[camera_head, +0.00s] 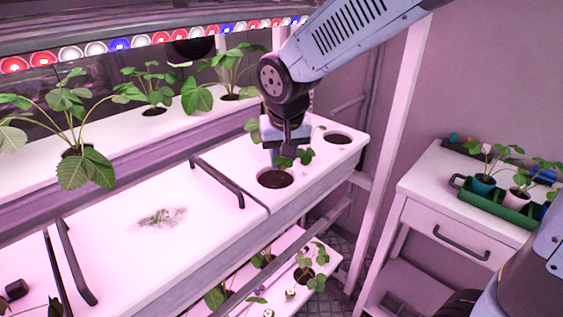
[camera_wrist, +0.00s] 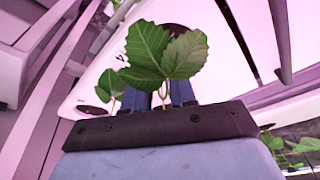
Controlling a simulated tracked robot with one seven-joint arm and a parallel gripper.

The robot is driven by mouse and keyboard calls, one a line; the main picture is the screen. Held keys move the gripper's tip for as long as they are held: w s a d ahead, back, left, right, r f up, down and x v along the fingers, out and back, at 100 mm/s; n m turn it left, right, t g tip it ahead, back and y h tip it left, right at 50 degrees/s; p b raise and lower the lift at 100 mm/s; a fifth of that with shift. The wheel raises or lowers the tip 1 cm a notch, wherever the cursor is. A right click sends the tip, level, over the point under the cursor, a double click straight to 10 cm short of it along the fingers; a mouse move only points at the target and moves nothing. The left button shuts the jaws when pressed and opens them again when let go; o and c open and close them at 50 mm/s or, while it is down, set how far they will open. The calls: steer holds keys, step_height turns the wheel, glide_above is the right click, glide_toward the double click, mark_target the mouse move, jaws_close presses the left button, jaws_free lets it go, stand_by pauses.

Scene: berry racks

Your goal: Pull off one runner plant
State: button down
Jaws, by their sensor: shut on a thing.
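My gripper (camera_head: 276,158) points down over the right end of the upper white rack shelf (camera_head: 215,170), just above a round planting hole (camera_head: 276,178). In the wrist view its blue fingers (camera_wrist: 165,100) are close together, shut on a small runner plant (camera_wrist: 165,52) with broad green toothed leaves. The runner plant's leaves (camera_head: 300,157) also show beside the fingers in the head view. The leaves partly hide the fingertips, and I cannot tell whether the plant's base touches the soil.
Another hole (camera_head: 338,139) lies to the right. Larger plants (camera_head: 80,150) grow along the back row. A black handle (camera_head: 218,180) rises from the shelf. A white cabinet (camera_head: 450,232) at right bears a green tray (camera_head: 495,208) with potted plants. More plants grow on the lower shelf (camera_head: 262,285).

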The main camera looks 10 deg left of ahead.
steer(key=s+d+r, duration=0.1)
steer(key=s+d, duration=0.3)
steer(key=s, duration=0.2)
steer(key=shift+s+d, duration=0.35)
steer(key=shift+s, duration=0.05)
stand_by(1.7)
steer(key=shift+d+r, duration=0.1)
stand_by(0.4)
steer(key=shift+s+d+r, duration=0.15)
steer(key=shift+s+d, duration=0.55)
steer(key=shift+s, duration=0.25)
steer(key=shift+s+d+r, duration=0.15)
steer(key=shift+s+d, duration=0.5)
steer(key=shift+s, duration=0.25)
